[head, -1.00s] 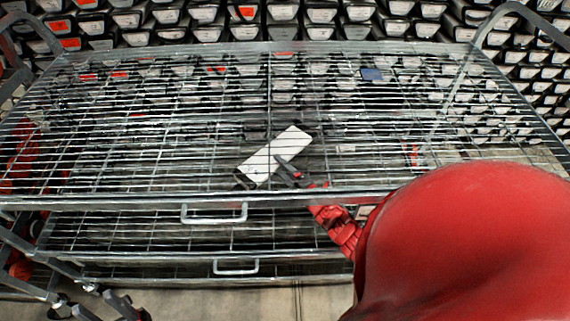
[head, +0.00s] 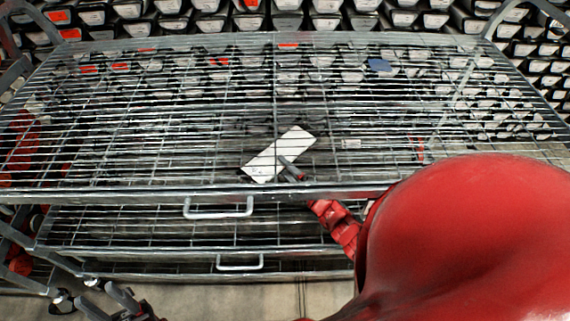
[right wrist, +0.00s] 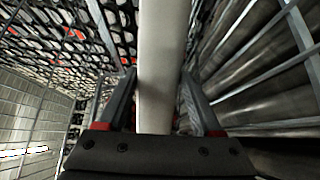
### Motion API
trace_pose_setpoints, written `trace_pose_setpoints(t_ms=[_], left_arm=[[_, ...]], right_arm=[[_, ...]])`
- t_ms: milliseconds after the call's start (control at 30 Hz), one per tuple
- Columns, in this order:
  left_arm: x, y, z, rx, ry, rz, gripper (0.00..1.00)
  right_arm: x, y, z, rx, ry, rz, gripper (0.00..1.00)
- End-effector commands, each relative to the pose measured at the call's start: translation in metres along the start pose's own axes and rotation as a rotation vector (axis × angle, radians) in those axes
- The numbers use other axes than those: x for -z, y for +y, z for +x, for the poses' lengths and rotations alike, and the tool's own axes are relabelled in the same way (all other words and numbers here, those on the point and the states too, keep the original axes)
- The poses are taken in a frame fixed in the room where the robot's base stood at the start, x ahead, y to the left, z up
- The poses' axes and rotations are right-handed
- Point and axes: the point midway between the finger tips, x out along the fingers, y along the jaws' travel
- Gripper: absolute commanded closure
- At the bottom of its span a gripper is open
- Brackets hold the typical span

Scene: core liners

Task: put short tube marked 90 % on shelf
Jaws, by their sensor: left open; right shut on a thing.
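A short white tube (head: 282,156) shows through the wires of the cart's top shelf (head: 160,192), so it appears to be below that shelf. It lies tilted, its right end further back. My right gripper (head: 288,168) is shut on it; the arm reaches in past the front rail. In the right wrist view the pale tube (right wrist: 162,65) stands between the two fingers. No 90 % marking is legible. My left gripper (head: 108,298) shows at the bottom left, open and empty, partly cut off by the frame.
Lower wire shelves (head: 150,240) with handles (head: 218,207) sit under the top one. A rack of many stacked core liners (head: 330,20) fills the back. A blue thing (head: 380,66) shows at the back right. Bare floor (head: 220,300) lies in front.

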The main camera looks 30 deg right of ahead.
Motion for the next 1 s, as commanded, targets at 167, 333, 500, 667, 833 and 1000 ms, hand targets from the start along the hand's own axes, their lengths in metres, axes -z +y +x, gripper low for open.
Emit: trace_pose_setpoints(t_ms=[167, 333, 500, 667, 833, 1000], left_arm=[[-0.001, 0.000, -0.006, 0.000, 0.000, 0.000, 0.55], [-0.001, 0.000, -0.007, 0.000, 0.000, 0.000, 0.55], [-0.001, 0.000, -0.008, 0.000, 0.000, 0.000, 0.55], [-0.001, 0.000, -0.008, 0.000, 0.000, 0.000, 0.55], [0.001, 0.000, 0.006, 0.000, 0.000, 0.000, 0.55], [0.001, 0.000, 0.008, 0.000, 0.000, 0.000, 0.55]], right_arm=[[0.001, -0.011, -0.002, 0.006, -0.003, 0.006, 1.00], [0.001, -0.015, -0.003, 0.013, -0.005, 0.008, 0.20], [0.001, -0.019, -0.005, 0.018, -0.007, 0.011, 0.20], [0.001, -0.021, -0.006, 0.022, -0.008, 0.013, 0.20], [0.001, -0.006, -0.007, 0.025, -0.008, 0.012, 0.20], [-0.002, -0.009, -0.043, 0.030, -0.015, 0.011, 0.20]])
